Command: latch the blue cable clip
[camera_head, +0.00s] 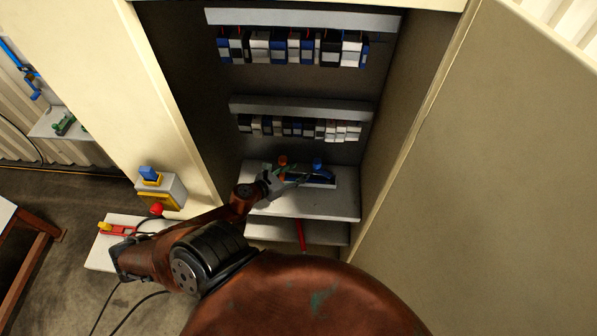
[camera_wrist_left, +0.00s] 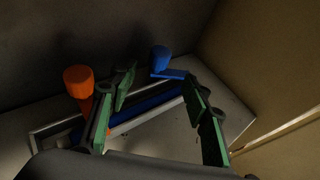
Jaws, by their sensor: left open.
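A blue clip with a knob (camera_head: 318,164) stands at the back of the light shelf inside the cabinet. In the left wrist view its blue knob (camera_wrist_left: 160,58) has a flat blue arm beside it, and a long blue bar (camera_wrist_left: 150,104) lies in a pale frame below. An orange knob (camera_wrist_left: 80,80) stands at the left end; it also shows in the head view (camera_head: 283,160). My left gripper (camera_head: 284,181) is over the left part of this fixture. In its wrist view the green fingers (camera_wrist_left: 158,90) are spread, empty, either side of the bar. Contact cannot be told.
The shelf (camera_head: 335,202) has bare room in front of the fixture. Rows of breakers (camera_head: 295,48) hang above. Cabinet walls close in both sides, with an open door (camera_head: 500,190) at right. A yellow-and-white box with a blue top (camera_head: 160,190) is outside, left.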

